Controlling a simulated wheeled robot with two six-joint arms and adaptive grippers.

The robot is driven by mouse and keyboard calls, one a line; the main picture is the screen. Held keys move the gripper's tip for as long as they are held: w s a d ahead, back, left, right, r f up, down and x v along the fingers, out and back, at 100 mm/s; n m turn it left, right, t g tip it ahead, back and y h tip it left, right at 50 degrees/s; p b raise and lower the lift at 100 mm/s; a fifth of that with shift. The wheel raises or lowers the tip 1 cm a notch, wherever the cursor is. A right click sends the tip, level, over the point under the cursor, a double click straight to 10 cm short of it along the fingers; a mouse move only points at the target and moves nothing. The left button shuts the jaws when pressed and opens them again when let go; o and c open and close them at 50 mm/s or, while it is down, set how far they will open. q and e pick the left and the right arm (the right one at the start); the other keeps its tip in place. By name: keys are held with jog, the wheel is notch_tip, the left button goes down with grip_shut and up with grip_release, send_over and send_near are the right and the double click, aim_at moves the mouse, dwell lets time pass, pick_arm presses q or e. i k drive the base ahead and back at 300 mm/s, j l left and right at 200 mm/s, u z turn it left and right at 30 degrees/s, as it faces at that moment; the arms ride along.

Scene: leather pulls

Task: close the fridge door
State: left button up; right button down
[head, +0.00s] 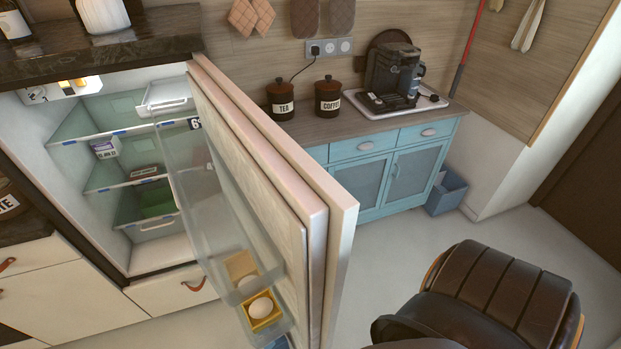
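The fridge door (288,180) is wide open and swings out toward me. I see it nearly edge-on, with its clear inner shelves (205,205) facing left. A yellow holder (262,318) with a white egg sits in the door's lower shelf. The fridge (95,105) is a lit white cavity at the left, with glass shelves and a few items inside. The door's handle is not visible. Neither of my grippers shows in the head view.
A dark counter (150,35) lies above the fridge. A blue cabinet (400,165) with jars and a coffee machine (390,75) stands behind the door. A brown leather chair (490,290) is at the lower right. Pale floor (410,235) is clear between door and chair.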

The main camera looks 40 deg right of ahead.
aim_at(298, 224)
jog(key=l+u, duration=0.15)
jog(key=l, duration=0.65)
jog(key=k+l+u, duration=0.15)
jog(key=l, duration=0.6)
jog(key=k+l+u, duration=0.1)
jog(key=k+l, duration=0.15)
jog(key=l, duration=0.25)
jog(key=k+l+u, duration=0.1)
jog(key=k+l, duration=0.2)
jog(key=l, duration=0.2)
jog(key=k+l, duration=0.25)
jog(key=l, duration=0.25)
jog(key=k+l+u, duration=0.15)
jog(key=k+l, duration=0.15)
jog(key=l, duration=0.15)
